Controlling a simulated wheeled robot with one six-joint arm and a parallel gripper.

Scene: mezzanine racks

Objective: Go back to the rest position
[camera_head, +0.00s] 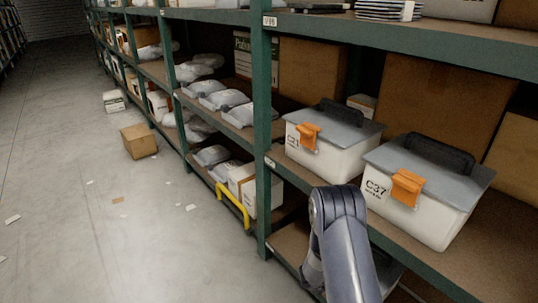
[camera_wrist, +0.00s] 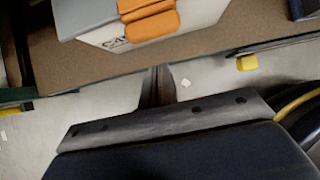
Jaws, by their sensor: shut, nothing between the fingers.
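My gripper (camera_wrist: 158,85) shows in the wrist view with its fingers together and nothing between them. It points toward a shelf edge, below a white box with an orange latch (camera_wrist: 150,20). In the head view my arm rises at the lower right, in front of the rack, and my gripper is not visible there. Two white lidded boxes stand on the middle shelf beyond the arm: one on the left (camera_head: 327,155) and one marked C37 (camera_head: 428,212) on the right. Both have grey lids, black handles and orange latches.
A green rack post (camera_head: 262,120) and shelf edges stand close to my arm. A yellow rail (camera_head: 233,203) is low on the rack. A cardboard box (camera_head: 139,141) and a white box (camera_head: 114,101) sit on the aisle floor. The aisle at left is mostly clear, with paper scraps.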

